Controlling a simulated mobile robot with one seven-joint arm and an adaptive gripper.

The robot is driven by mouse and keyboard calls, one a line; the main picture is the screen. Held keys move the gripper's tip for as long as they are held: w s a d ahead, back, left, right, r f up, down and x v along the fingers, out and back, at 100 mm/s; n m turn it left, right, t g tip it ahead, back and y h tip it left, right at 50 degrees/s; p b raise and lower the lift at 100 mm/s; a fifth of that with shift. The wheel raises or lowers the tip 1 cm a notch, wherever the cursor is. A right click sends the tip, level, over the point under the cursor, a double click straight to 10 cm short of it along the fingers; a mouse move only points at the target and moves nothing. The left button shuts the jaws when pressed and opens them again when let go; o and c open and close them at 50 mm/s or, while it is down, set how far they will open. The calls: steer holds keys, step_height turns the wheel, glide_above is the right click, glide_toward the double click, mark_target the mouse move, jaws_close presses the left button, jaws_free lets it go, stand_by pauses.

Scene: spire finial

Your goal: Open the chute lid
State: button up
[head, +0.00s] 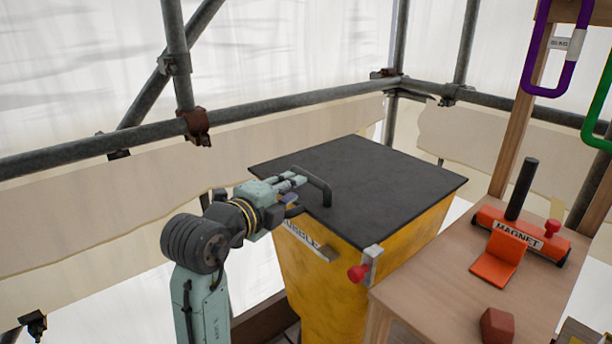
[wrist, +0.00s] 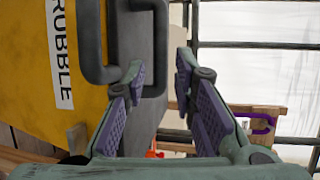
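The chute (head: 350,290) is a yellow bin with a RUBBLE label. Its flat black lid (head: 390,170) lies shut on top. A dark looped handle (head: 322,187) stands at the lid's front left part; it also shows in the wrist view (wrist: 90,45). My gripper (head: 296,190) is at the handle, with its fingers apart. In the wrist view my gripper (wrist: 160,80) has a clear gap between the purple pads, and the left fingertip overlaps the handle and hides part of it. I cannot tell whether finger and handle touch.
A red knob (head: 357,272) on a metal bracket (head: 373,258) sits at the chute's front right corner. A wooden table (head: 430,285) at the right bears a red MAGNET tool (head: 520,235) and a red block (head: 497,325). Scaffold pipes (head: 290,105) run behind the chute.

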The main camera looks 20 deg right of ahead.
mark_target(309, 178)
steer(key=p+x, duration=0.1)
steer(key=x, duration=0.8)
steer(key=shift+w+p, duration=0.1)
steer(key=shift+p, duration=0.3)
steer(key=shift+c, duration=0.2)
jaws_close()
